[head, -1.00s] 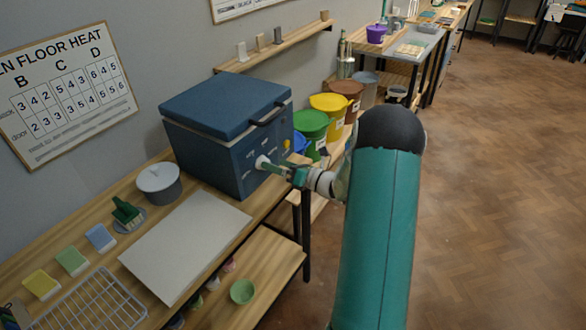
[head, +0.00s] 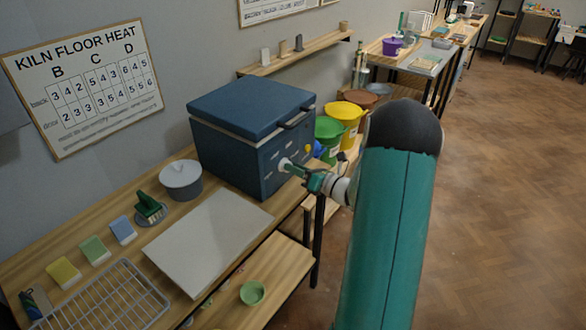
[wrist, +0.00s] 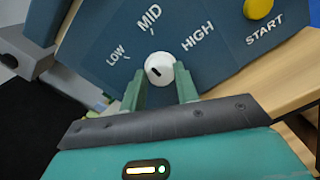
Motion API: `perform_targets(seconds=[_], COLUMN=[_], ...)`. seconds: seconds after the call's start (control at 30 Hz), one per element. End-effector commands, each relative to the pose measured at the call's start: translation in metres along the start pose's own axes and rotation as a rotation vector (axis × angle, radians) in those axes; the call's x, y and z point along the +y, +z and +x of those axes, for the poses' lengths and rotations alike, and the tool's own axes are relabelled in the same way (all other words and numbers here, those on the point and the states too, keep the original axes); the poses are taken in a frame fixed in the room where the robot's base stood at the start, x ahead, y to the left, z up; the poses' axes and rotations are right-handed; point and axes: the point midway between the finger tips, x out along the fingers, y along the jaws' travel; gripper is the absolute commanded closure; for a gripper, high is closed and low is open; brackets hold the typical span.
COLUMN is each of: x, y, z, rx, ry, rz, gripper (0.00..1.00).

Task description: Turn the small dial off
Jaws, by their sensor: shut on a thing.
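The blue kiln box (head: 222,146) stands on the wooden bench, its control panel facing my arm. In the wrist view a small white dial (wrist: 160,65) with a short dark mark sits on the blue panel (wrist: 215,62), below the words LOW, MID and HIGH. The mark lies left of the dial's middle; its exact setting is hard to tell. My gripper (wrist: 162,78) has its green fingers on either side of the dial and is shut on it. In the head view my gripper (head: 291,167) reaches the panel's front, and its fingers partly hide the dial.
A yellow START button (wrist: 258,8) is right of the dial. Green (head: 329,133) and yellow (head: 345,113) buckets stand beyond the kiln. Open floor lies right.

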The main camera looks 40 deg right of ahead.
Motion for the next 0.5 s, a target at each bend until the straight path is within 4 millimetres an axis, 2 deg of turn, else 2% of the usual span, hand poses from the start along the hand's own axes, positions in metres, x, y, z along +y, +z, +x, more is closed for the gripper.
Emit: perform_targets(seconds=[0.03,0.5], x=[0.0052,0.0065], y=[-0.0024,-0.0038], z=[0.0094,0.0156], rx=[0.005,0.008], ry=[0.015,0.016], rz=[0.001,-0.006], gripper=[0.92,0.91])
